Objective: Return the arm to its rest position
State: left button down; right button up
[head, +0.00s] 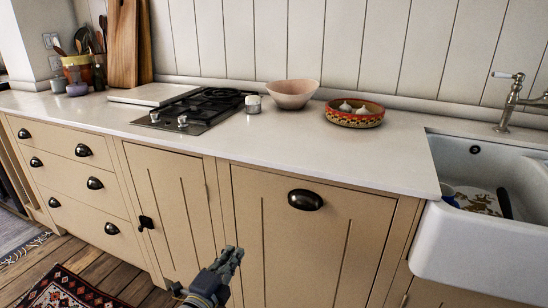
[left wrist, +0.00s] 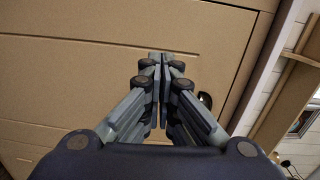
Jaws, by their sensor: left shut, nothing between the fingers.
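My left gripper (head: 232,258) comes up from the bottom of the head view, in front of the beige cabinet doors and below the countertop. In the left wrist view its fingers (left wrist: 160,62) are together, shut with nothing between them. A beige cabinet front (left wrist: 70,75) fills most of the wrist view behind the fingers. A dark handle (left wrist: 206,100) shows just right of the fingers, partly hidden by them. My right gripper is not in either view.
The white countertop (head: 290,150) holds a gas hob (head: 200,108), a pink bowl (head: 292,93) and a patterned bowl (head: 352,120) with garlic. A white sink (head: 470,250) juts out at right. Cabinet doors with dark cup handles (head: 305,200) stand close to the gripper. A patterned rug (head: 70,290) lies at lower left.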

pick_arm(q)
jog(key=s+a+f+n+g+y, duration=0.3)
jog(key=s+f+n+g, duration=0.3)
jog(key=s+f, duration=0.6)
jog(key=s+a+f+n+g+y, duration=0.2)
jog(key=s+a+f+n+g, duration=0.2)
jog(key=s+f+n, duration=0.7)
jog(key=s+f+g+p, duration=0.2)
jog(key=s+f+p, duration=0.2)
jog(key=s, duration=0.6)
jog(key=s+a+f+g+p, duration=0.1)
jog(key=s+f+p, duration=0.3)
jog(key=s+p, duration=0.4)
jog(key=s+f+n+g+p, duration=0.1)
jog(key=s+f+g+p, duration=0.2)
jog(key=s, duration=1)
jog(key=f+p, duration=0.2)
jog(key=p, duration=0.1)
jog(key=shift+a, duration=0.25)
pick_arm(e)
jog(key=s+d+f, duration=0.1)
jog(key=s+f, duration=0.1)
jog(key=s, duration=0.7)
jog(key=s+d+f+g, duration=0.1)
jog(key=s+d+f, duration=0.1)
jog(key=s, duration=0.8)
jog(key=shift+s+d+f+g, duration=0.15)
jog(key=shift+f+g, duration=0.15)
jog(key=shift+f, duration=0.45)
